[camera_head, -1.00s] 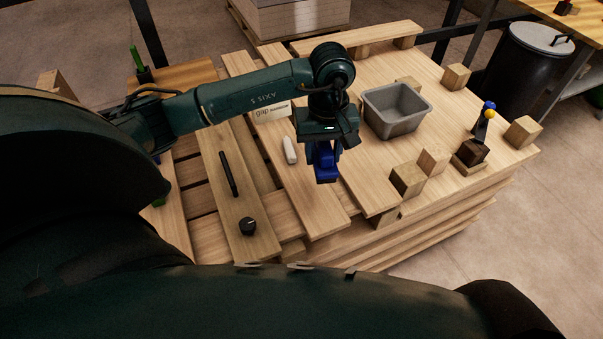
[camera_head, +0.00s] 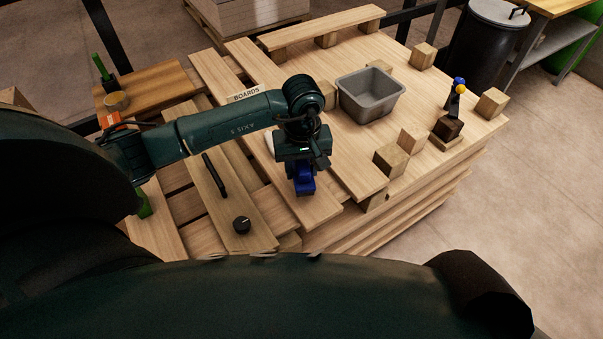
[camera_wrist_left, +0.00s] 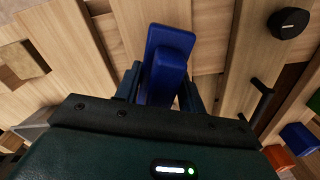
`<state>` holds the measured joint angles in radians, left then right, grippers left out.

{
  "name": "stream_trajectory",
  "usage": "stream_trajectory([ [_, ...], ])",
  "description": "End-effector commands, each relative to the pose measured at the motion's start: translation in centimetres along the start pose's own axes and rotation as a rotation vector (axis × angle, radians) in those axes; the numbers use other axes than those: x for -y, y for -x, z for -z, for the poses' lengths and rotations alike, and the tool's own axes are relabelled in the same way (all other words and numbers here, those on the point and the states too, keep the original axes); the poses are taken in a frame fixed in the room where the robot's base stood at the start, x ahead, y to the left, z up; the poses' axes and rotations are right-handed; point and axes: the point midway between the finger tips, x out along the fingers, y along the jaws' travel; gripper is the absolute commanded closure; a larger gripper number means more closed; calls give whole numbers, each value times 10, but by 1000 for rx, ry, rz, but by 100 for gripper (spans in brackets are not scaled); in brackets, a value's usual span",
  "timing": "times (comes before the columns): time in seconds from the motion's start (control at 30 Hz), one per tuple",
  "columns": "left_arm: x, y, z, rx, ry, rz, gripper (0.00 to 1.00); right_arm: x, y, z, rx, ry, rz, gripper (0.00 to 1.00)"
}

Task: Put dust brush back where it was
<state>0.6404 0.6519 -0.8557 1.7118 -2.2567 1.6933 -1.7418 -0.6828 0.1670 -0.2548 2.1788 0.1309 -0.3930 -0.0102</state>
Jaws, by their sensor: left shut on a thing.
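My left gripper (camera_head: 303,169) is shut on a blue block-shaped thing, which I take to be the dust brush (camera_head: 305,187). It hangs below the gripper, above the front part of the slatted pallet (camera_head: 318,212). In the left wrist view, the blue brush (camera_wrist_left: 168,45) sits between the two fingers, with boards and dark gaps behind it. I cannot tell how far it is above the boards. Its bristles are not clear to see. My right gripper is not in view.
A grey bin (camera_head: 370,97) stands on the pallet behind right of the gripper. Wooden blocks (camera_head: 390,160) and a small stand with blue and yellow balls (camera_head: 452,113) are at right. A black knob (camera_head: 241,225) and black bar (camera_head: 214,176) lie at left.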

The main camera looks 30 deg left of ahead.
Motion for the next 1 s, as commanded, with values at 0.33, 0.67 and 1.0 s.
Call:
stream_trajectory([
  [0.33,0,-28,0,0,0,0,82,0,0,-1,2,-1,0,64],
  [0.67,0,-31,0,0,0,1,51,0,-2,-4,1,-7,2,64],
  [1.0,0,-31,0,1,0,1,39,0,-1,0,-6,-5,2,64],
])
